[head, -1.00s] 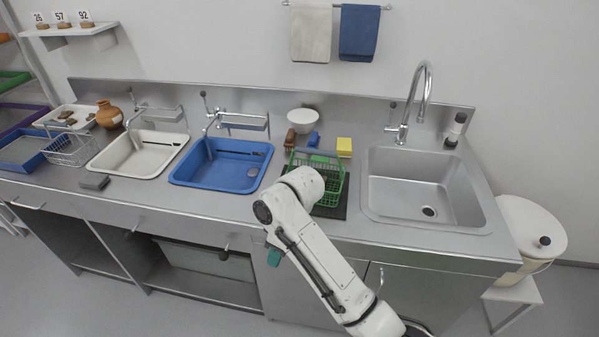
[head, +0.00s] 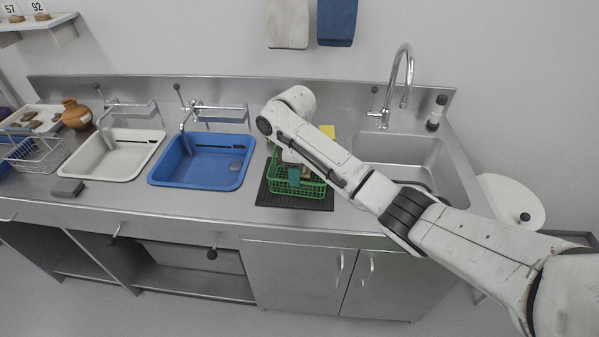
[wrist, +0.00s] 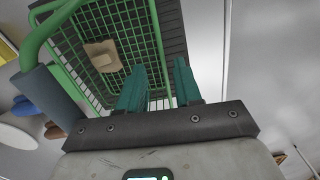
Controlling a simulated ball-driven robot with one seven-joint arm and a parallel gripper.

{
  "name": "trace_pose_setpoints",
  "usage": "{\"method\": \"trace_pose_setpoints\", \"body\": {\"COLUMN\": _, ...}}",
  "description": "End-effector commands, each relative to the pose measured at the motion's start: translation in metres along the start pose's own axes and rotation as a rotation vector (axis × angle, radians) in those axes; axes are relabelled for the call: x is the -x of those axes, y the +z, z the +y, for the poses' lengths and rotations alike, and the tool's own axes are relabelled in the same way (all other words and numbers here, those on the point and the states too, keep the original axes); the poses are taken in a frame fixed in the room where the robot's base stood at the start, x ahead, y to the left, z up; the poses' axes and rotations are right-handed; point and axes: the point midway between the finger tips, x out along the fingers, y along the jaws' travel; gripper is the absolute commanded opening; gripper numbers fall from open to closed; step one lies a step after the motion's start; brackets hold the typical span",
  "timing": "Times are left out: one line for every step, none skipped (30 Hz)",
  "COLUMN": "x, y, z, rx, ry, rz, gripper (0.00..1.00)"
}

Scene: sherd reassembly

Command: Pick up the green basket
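The green basket (head: 313,190) is a wire mesh basket on a dark ribbed mat (head: 268,198), between the blue basin and the steel sink. My arm hides part of it in the head view. In the wrist view the basket (wrist: 118,30) fills the upper left, with a brown sherd (wrist: 102,55) inside. A thick green handle bar (wrist: 45,33) rises at the left. My gripper (wrist: 160,85) has its two teal fingers apart, close to the basket's wire side, with a green edge showing between them. Whether they touch it cannot be told. In the head view my gripper (head: 293,174) is at the basket.
A blue basin (head: 203,165) and a white basin (head: 115,158) lie to the left. The steel sink (head: 405,160) with a tall tap is to the right. A yellow sponge (head: 327,131) is behind my arm. A grey block (head: 67,187) lies near the front edge.

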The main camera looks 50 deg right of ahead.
Motion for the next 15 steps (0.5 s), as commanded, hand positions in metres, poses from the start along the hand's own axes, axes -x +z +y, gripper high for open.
{"method": "trace_pose_setpoints", "body": {"x": -0.002, "y": 0.000, "z": 0.000, "rx": -0.001, "ry": 0.000, "rz": 0.000, "gripper": 0.34}}
{"method": "trace_pose_setpoints", "body": {"x": -0.004, "y": 0.000, "z": 0.000, "rx": -0.001, "ry": 0.000, "rz": 0.000, "gripper": 0.34}}
{"method": "trace_pose_setpoints", "body": {"x": -0.007, "y": 0.000, "z": 0.000, "rx": 0.000, "ry": 0.000, "rz": 0.000, "gripper": 0.34}}
{"method": "trace_pose_setpoints", "body": {"x": -0.009, "y": 0.000, "z": -0.001, "rx": 0.000, "ry": -0.001, "rz": -0.001, "gripper": 0.34}}
{"method": "trace_pose_setpoints", "body": {"x": -0.013, "y": 0.001, "z": -0.001, "rx": 0.000, "ry": -0.001, "rz": -0.001, "gripper": 0.34}}
{"method": "trace_pose_setpoints", "body": {"x": -0.019, "y": 0.001, "z": -0.001, "rx": -0.001, "ry": -0.001, "rz": -0.002, "gripper": 0.34}}
{"method": "trace_pose_setpoints", "body": {"x": -0.023, "y": 0.001, "z": -0.002, "rx": 0.000, "ry": -0.001, "rz": -0.002, "gripper": 0.34}}
{"method": "trace_pose_setpoints", "body": {"x": -0.028, "y": 0.001, "z": -0.002, "rx": -0.001, "ry": -0.001, "rz": -0.003, "gripper": 0.34}}
{"method": "trace_pose_setpoints", "body": {"x": -0.034, "y": 0.001, "z": -0.002, "rx": -0.001, "ry": 0.000, "rz": -0.002, "gripper": 0.34}}
{"method": "trace_pose_setpoints", "body": {"x": -0.039, "y": 0.001, "z": -0.002, "rx": -0.001, "ry": -0.001, "rz": -0.002, "gripper": 0.34}}
{"method": "trace_pose_setpoints", "body": {"x": -0.043, "y": 0.001, "z": -0.002, "rx": -0.001, "ry": 0.000, "rz": -0.001, "gripper": 0.34}}
{"method": "trace_pose_setpoints", "body": {"x": -0.047, "y": 0.001, "z": -0.002, "rx": -0.001, "ry": -0.001, "rz": -0.001, "gripper": 0.34}}
{"method": "trace_pose_setpoints", "body": {"x": -0.050, "y": 0.000, "z": -0.002, "rx": 0.000, "ry": 0.000, "rz": 0.000, "gripper": 0.34}}
{"method": "trace_pose_setpoints", "body": {"x": -0.052, "y": 0.000, "z": -0.002, "rx": 0.000, "ry": 0.000, "rz": 0.000, "gripper": 0.34}}
{"method": "trace_pose_setpoints", "body": {"x": -0.054, "y": 0.000, "z": -0.002, "rx": 0.000, "ry": 0.000, "rz": 0.000, "gripper": 0.34}}
